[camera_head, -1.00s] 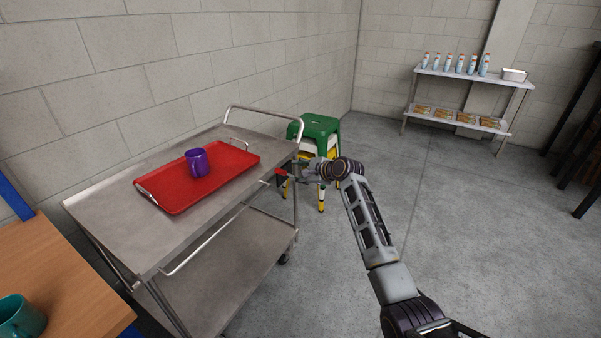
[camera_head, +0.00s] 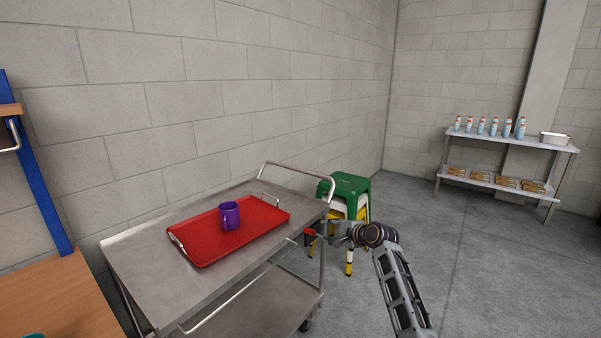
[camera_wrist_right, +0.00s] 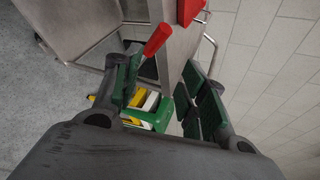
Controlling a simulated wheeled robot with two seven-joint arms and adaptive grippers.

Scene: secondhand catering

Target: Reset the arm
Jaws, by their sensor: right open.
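My right arm comes in from the lower right in the head view. Its gripper (camera_head: 324,234) is by the right end of the steel trolley (camera_head: 150,268), in front of the stacked stools. The gripper is open, and no object shows held between its fingers. The right wrist view shows the spread fingers (camera_wrist_right: 165,90) with the stools beyond them. My left gripper is not in view.
A red tray (camera_head: 200,252) with a purple mug (camera_head: 230,216) lies on the trolley. Green, white and yellow stools (camera_head: 350,188) stand behind the gripper. A wooden table (camera_head: 55,300) is at lower left. A shelf (camera_head: 510,138) with bottles stands back right. Floor between is clear.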

